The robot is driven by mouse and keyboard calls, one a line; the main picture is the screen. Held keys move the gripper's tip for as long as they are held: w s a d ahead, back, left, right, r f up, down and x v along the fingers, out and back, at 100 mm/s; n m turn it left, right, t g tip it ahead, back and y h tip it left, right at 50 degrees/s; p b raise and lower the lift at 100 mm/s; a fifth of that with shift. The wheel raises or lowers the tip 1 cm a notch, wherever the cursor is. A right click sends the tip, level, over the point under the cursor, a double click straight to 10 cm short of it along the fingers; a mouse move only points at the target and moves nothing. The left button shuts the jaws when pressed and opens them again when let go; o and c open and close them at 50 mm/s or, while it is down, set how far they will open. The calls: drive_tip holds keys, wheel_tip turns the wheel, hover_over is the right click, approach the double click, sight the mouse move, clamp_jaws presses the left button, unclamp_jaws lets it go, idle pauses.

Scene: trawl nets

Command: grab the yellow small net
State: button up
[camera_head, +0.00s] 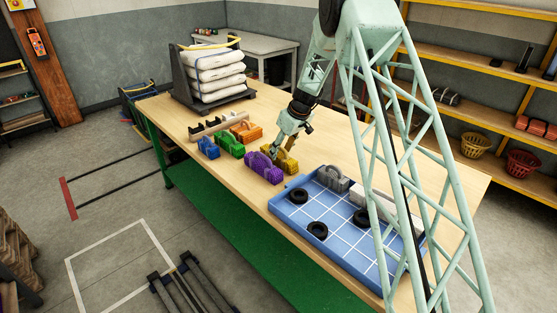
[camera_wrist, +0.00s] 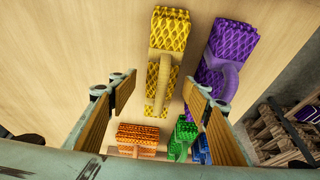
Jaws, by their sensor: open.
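The yellow small net (camera_head: 286,163) is a ribbed bundle on the wooden table, partly hidden behind my gripper in the head view. In the wrist view the yellow net (camera_wrist: 168,32) lies lengthwise, with its near part between my fingers. My gripper (camera_head: 277,156) is over the table close to the yellow net. In the wrist view my gripper (camera_wrist: 165,95) is open, its two fingers spread wide on either side with nothing clamped.
A purple net (camera_head: 263,168) is beside the yellow one. Green (camera_head: 230,144), blue (camera_head: 208,147) and orange (camera_head: 246,131) nets are close by. A blue tray (camera_head: 336,258) holds black rings and a grey bundle (camera_head: 333,178). A rack of white sacks (camera_head: 215,72) stands at the back.

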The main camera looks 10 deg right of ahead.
sight(279, 154)
drive_tip(key=shift+b+x, duration=0.3)
drive_tip(key=shift+x, duration=1.85)
drive_tip(key=shift+c, duration=0.2)
drive_tip(key=c, duration=1)
drive_tip(key=shift+r, duration=0.15)
drive_tip(key=shift+r+p, duration=0.75)
drive_tip(key=shift+r, duration=4.15)
